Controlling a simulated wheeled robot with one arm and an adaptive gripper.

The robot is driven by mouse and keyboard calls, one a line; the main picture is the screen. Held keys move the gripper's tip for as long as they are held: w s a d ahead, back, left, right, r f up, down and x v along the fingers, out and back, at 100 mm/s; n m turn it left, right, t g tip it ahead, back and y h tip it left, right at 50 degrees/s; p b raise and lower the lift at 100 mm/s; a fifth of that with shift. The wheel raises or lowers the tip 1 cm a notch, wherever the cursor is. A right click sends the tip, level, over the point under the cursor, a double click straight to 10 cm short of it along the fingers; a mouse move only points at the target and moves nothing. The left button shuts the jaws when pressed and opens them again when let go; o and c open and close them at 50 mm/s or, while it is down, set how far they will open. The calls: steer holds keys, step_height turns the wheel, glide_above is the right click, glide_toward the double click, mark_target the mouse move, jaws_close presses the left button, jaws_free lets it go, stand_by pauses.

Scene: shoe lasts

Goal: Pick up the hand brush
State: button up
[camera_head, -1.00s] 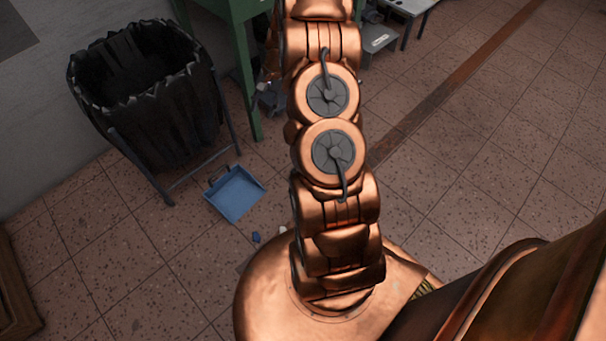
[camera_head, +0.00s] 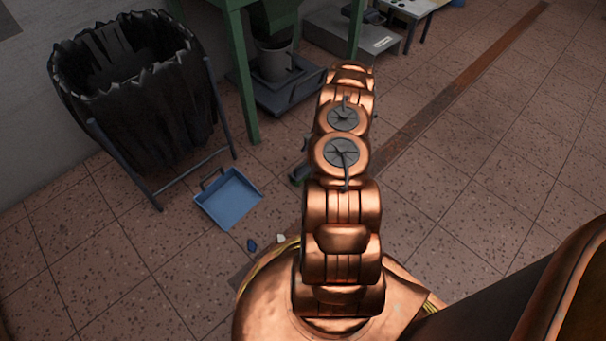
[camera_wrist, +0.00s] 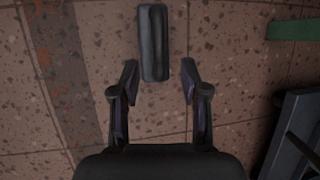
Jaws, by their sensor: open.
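The hand brush (camera_wrist: 154,42) is a long dark grey piece lying on the tiled floor in the wrist view. It is upright in the picture, with its near end between the lines of my two fingers. My gripper (camera_wrist: 159,68) is open and empty, pointing down at the floor with a finger on either side of that near end. I cannot tell how high the fingers are above it. In the head view, a small dark end, seemingly the brush (camera_head: 299,174), shows left of my arm; my arm hides most of that spot and the gripper.
A blue dustpan (camera_head: 229,198) lies on the floor beside a black-lined bin (camera_head: 135,95) on a metal frame. Small blue and white scraps (camera_head: 252,245) lie nearby. A green table leg (camera_head: 243,85) and a grey platform with a bucket (camera_head: 275,62) stand behind. Floor to the right is clear.

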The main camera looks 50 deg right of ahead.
mark_target(304, 162)
steer(key=shift+b+x, duration=1.65)
steer(key=shift+x, duration=1.85)
jaws_close()
